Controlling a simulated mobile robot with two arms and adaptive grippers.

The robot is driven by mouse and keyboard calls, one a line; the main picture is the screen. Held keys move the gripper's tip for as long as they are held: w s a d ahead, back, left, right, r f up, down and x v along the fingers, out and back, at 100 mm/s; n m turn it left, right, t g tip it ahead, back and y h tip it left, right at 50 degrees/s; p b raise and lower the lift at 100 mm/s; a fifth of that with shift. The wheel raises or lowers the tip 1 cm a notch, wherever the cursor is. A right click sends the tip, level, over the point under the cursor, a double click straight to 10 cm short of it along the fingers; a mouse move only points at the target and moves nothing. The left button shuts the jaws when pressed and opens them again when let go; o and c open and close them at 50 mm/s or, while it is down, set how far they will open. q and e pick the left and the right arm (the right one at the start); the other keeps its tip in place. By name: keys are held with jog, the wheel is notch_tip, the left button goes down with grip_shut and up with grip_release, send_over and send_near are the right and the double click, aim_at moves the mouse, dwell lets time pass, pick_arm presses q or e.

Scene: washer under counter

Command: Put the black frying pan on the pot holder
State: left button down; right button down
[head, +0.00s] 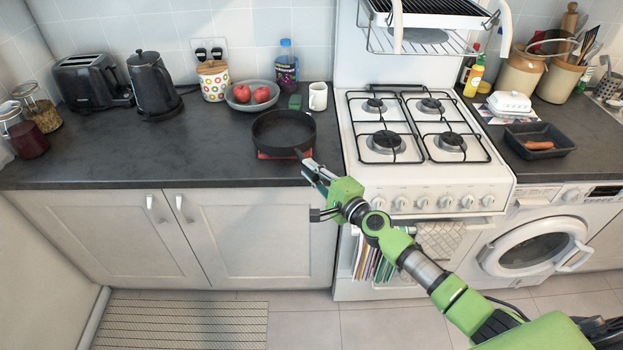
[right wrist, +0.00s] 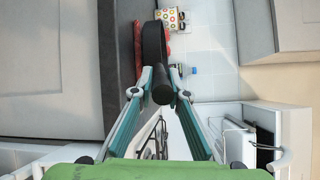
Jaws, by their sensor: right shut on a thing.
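The black frying pan (head: 283,131) is over the red pot holder (head: 305,153), of which only the front edge and corners show beneath it. The pan looks level, and I cannot tell for sure whether it rests on the holder or is just above it. My right gripper (head: 306,166) is shut on the pan's handle at the counter's front edge. In the right wrist view the handle (right wrist: 163,92) sits between the two fingers, with the pan (right wrist: 153,42) beyond and the red holder (right wrist: 138,45) close against its underside. My left gripper is not in view.
A grey bowl with red apples (head: 251,96), a green sponge (head: 295,102) and a white mug (head: 318,97) stand behind the pan. The gas stove (head: 424,170) is to the right.

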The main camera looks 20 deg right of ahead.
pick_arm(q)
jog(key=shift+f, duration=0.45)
pick_arm(e)
jog(key=shift+f, duration=0.2)
jog(key=c, duration=2)
grip_release()
jog(key=shift+f, duration=0.2)
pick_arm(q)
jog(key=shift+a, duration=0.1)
pick_arm(e)
jog(key=shift+o, duration=0.2)
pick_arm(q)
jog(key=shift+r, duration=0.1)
pick_arm(e)
jog(key=shift+r, duration=0.1)
jog(key=shift+s+r, duration=0.1)
jog(key=shift+s, duration=0.05)
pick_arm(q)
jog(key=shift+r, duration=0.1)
pick_arm(e)
jog(key=f+v, duration=0.1)
jog(key=v, duration=1)
jog(key=shift+s+d+r, duration=0.2)
jog(key=shift+s+r, duration=0.2)
jog(key=shift+r, duration=0.05)
